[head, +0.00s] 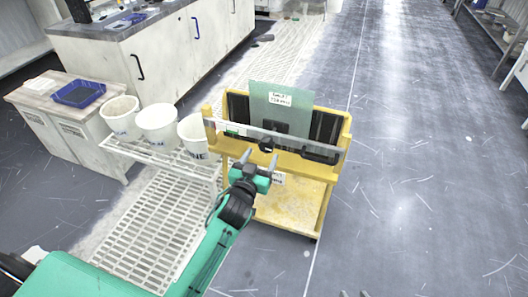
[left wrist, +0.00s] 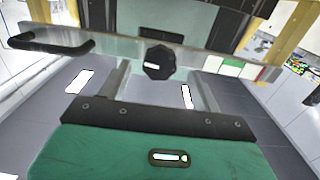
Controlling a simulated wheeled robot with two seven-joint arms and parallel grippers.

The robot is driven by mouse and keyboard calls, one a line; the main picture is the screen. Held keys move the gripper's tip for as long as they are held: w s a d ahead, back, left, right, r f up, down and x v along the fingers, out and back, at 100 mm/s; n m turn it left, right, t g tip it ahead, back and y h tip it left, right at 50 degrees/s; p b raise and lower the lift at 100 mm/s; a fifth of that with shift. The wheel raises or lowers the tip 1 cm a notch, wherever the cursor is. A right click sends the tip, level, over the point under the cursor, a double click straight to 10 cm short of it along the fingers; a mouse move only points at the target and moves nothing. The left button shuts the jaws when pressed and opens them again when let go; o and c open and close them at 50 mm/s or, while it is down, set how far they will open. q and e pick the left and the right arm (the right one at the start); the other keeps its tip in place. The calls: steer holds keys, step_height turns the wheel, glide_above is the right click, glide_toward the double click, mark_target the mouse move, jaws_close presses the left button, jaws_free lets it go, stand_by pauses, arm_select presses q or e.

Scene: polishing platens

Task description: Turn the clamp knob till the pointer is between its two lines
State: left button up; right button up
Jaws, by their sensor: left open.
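The clamp knob (head: 267,145) is black and lobed, on the front of a pale metal bar (head: 225,126) across the yellow cart. In the left wrist view the knob (left wrist: 159,62) carries a short white mark left of its centre. A green, white and red strip (left wrist: 231,67) lies on the bar to its right; I cannot make out the two lines. My left gripper (head: 261,158) is open and empty, just in front of and below the knob. Its fingers (left wrist: 162,80) are apart, one on each side. Two small grey tips at the head view's bottom edge may be my right gripper (head: 354,294).
The yellow cart (head: 290,205) holds an upright green plate (head: 281,97) with a label. A black handle (head: 321,157) sits on the bar right of the knob. White buckets (head: 157,122) stand on a white rack at the left. The floor (head: 420,170) at the right is clear.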

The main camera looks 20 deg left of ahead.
mark_target(265, 149)
arm_select(q)
steer(key=w, duration=0.3)
steer(key=shift+w+d, duration=0.1)
steer(key=shift+w, duration=0.05)
arm_select(e)
steer(key=shift+a, duration=0.5)
arm_select(q)
steer(key=shift+c, duration=0.5)
steer(key=c, duration=0.9)
arm_select(e)
steer(key=shift+d, duration=0.2)
steer(key=shift+d, duration=0.1)
